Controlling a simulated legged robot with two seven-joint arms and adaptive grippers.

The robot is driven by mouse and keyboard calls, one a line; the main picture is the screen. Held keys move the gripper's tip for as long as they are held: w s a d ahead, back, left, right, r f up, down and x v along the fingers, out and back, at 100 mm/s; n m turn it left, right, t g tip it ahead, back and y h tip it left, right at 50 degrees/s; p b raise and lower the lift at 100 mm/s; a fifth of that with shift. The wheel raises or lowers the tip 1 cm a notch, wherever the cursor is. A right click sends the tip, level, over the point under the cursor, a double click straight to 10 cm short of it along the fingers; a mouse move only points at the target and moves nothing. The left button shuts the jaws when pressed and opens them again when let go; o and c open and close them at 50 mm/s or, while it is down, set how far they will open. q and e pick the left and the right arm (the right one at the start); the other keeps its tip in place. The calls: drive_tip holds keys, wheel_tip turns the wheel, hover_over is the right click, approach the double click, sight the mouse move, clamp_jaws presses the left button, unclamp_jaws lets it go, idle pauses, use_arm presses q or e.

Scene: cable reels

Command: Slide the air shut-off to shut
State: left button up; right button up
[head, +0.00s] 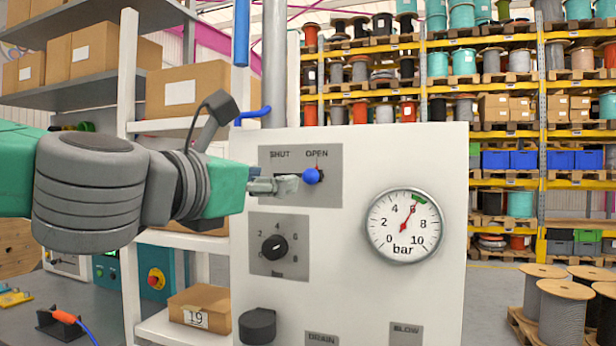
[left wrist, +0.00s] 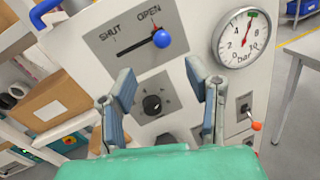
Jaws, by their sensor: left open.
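The air shut-off is a blue ball knob (head: 312,176) on a grey plate (head: 329,194) marked SHUT at left and OPEN at right. The knob stands at the OPEN end of its slot. It also shows in the left wrist view (left wrist: 162,39), beyond my fingers. My left gripper (head: 287,184) comes in from the left, in front of the plate, its tips close beside the knob in the head view. In the left wrist view the left gripper (left wrist: 166,88) is open, with nothing between its fingers. My right gripper is not in view.
A black rotary dial (head: 275,248) is below the plate. An orange-tipped lever (left wrist: 256,126) shows at lower right in the wrist view. Shelves with boxes (head: 187,88) stand at left.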

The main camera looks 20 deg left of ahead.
sight(306, 177)
use_arm(q)
drive_tip(key=p+x, duration=0.1)
drive_tip(key=x, duration=0.4)
drive_tip(key=p+x, duration=0.1)
drive_tip(key=x, duration=0.5)
drive_tip(key=shift+d, duration=0.25)
